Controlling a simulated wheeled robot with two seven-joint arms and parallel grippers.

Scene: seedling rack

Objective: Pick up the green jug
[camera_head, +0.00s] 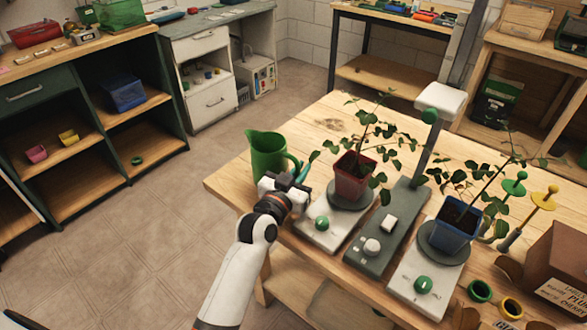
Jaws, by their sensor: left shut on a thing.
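The green jug (267,152) is upright at the left edge of the wooden table (228,183), its spout to the left and its handle to the right. My left gripper (287,181) is at the jug's lower near side, by the handle, and is shut on the jug. The gripper hides the jug's base, so I cannot tell whether it touches the table. My right gripper is not in view.
Right of the jug stand a red pot (351,178) and a blue pot (453,226) with seedlings, on white units with green knobs. A grey stand (385,228) rises between them. A cardboard box (557,268) is at the right. Floor is clear left of the table.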

